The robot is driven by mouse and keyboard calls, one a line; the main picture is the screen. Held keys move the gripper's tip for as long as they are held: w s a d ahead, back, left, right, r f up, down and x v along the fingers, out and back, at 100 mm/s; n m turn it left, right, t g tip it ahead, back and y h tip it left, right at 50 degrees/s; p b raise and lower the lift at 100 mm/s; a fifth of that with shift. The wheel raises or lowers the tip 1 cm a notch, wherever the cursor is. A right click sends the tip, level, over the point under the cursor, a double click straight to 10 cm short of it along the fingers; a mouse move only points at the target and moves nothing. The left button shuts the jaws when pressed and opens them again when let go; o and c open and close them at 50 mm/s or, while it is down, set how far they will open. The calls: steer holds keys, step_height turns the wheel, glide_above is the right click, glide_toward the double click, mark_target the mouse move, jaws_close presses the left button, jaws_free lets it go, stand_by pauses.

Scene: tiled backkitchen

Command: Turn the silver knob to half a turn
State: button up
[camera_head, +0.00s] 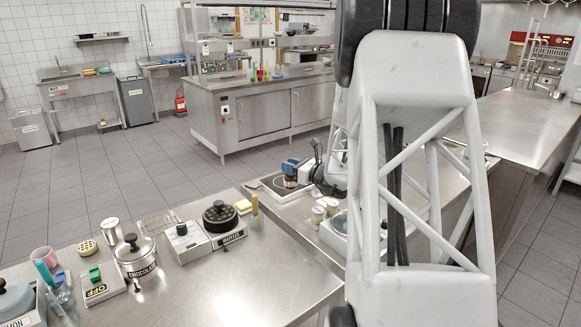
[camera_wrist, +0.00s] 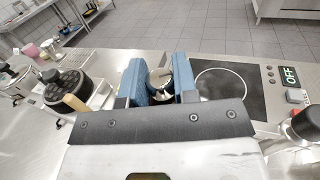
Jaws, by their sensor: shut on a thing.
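My gripper (camera_head: 291,172) is low over the cooktop on the steel counter, left of my arm in the head view.
A black cooktop (camera_wrist: 232,92) with a white ring and a display reading OFF (camera_wrist: 290,75) lies right of the fingers. Bare steel (camera_head: 250,285) is clear in front.

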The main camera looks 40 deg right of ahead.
steer(key=shift+m+t+h, duration=0.15)
steer(key=shift+m+h, duration=1.2)
steer(key=shift+h, duration=0.75)
steer(key=shift+m+t+h, duration=0.15)
steer(key=shift+m+h, duration=1.2)
steer(key=shift+h, duration=1.05)
steer(key=o, duration=0.9)
steer(key=shift+s, duration=0.1)
steer(key=shift+s+a, duration=0.25)
steer(key=shift+s, duration=1)
steer(key=shift+s+a, duration=0.25)
steer(key=shift+s, duration=1)
steer(key=shift+s+a, duration=0.25)
steer(key=shift+s, duration=1)
